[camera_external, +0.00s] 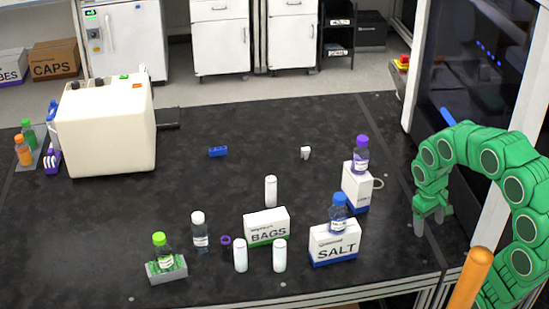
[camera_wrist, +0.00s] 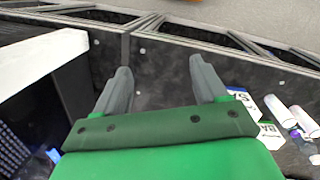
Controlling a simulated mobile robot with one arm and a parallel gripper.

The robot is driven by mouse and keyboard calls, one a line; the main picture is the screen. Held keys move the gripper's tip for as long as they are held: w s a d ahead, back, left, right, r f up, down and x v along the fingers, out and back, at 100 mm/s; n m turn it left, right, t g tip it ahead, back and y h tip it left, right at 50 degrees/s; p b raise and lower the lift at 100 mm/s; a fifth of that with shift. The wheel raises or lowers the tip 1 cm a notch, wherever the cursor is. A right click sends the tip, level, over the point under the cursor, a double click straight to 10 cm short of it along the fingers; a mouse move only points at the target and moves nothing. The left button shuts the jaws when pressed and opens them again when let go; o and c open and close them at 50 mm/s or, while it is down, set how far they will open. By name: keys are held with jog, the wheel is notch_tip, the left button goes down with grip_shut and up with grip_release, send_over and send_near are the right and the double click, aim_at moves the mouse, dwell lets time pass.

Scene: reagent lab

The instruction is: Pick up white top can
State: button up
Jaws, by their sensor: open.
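Several white cylinders stand on the black table: one behind the BAGS box (camera_external: 270,190) and two in front of it, left (camera_external: 240,256) and right (camera_external: 279,256). A clear bottle with a white cap (camera_external: 199,232) stands left of them. I cannot tell which of these is the white top can. Two white cylinders show at the right edge in the wrist view (camera_wrist: 277,110), (camera_wrist: 305,121). My gripper (camera_external: 432,217) is at the table's right side, well right of the cylinders. In the wrist view my gripper (camera_wrist: 160,82) is open, with nothing between its fingers.
The SALT box (camera_external: 334,245) carries a blue-capped bottle (camera_external: 338,213). A white box (camera_external: 356,188) with a purple-capped bottle (camera_external: 361,155) stands nearest my gripper. A green-capped bottle (camera_external: 160,250) is at the front left. The table's middle back is mostly clear.

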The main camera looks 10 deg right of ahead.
jog(key=w+a+r+n+t+h, duration=0.2)
jog(key=w+a+n, duration=0.1)
jog(key=w+a, duration=0.4)
jog(key=w+a+r+n+t+h, duration=0.3)
jog(key=w+a, duration=0.3)
jog(key=w, duration=0.1)
jog(key=w+a+r+n+t, duration=0.2)
jog(key=a+r+n+t, duration=0.1)
jog(key=a, duration=0.7)
jog(key=n+t, duration=0.4)
jog(key=n, duration=0.2)
send_over(277, 256)
notch_tip(277, 256, down, 4)
jog(key=s+a+f+n, duration=0.1)
jog(key=f+n, duration=0.2)
jog(key=f, duration=0.4)
jog(key=s+a+f+n, duration=0.1)
jog(key=f+n, duration=0.2)
jog(key=f, duration=0.5)
jog(key=s+a+f+n+h, duration=0.1)
jog(key=s+f+n, duration=0.1)
jog(key=f, duration=0.5)
jog(key=shift+f+n, duration=0.2)
jog(key=shift+n, duration=0.7)
jog(key=shift+s+f, duration=0.1)
jog(key=shift+f, duration=0.4)
jog(key=shift+x, duration=3.8)
jog(key=c, duration=1.2)
